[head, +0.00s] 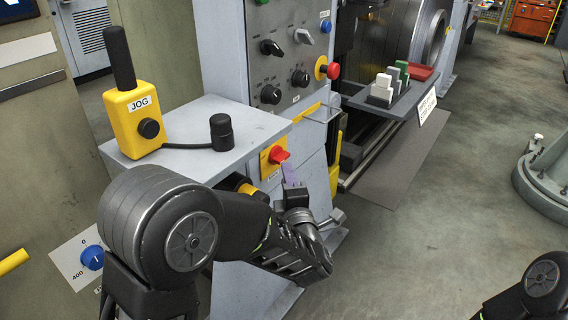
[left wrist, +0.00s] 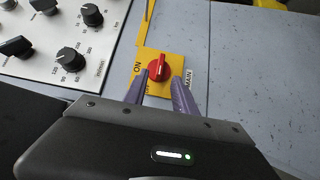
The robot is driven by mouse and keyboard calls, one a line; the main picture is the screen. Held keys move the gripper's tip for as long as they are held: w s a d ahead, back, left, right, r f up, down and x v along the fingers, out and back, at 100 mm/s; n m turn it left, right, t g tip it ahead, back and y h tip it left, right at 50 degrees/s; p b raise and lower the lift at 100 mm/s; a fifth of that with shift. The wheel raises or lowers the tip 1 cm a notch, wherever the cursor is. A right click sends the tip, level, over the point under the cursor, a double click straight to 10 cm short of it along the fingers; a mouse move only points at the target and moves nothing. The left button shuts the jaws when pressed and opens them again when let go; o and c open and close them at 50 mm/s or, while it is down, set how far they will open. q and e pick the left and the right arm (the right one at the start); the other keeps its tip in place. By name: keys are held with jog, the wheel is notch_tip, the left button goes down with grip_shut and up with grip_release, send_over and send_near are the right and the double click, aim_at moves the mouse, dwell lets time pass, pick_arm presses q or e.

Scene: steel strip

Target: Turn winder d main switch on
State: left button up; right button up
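The main switch is a red rotary knob (head: 279,155) on a yellow plate (head: 265,165), on the grey cabinet face below the shelf. In the left wrist view the knob (left wrist: 158,71) shows ahead of the fingers, with "ON" and "MAIN" lettering around it. My left gripper (head: 289,172) is just in front of and below the knob. In the left wrist view its two purple fingers (left wrist: 158,90) are apart, one on each side of the line to the knob, with nothing between them. Contact with the knob is not visible. My right gripper is out of view.
A yellow JOG box (head: 137,118) and a black knob (head: 221,132) stand on the shelf (head: 190,155) above. A control panel (head: 285,50) with several dials and a red button (head: 333,71) rises behind. The floor (head: 440,220) to the right is clear.

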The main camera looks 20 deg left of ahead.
aim_at(280, 157)
pick_arm(q)
jog(key=x, duration=0.6)
jog(key=shift+w, duration=0.25)
jog(key=shift+a, duration=0.1)
grip_shut()
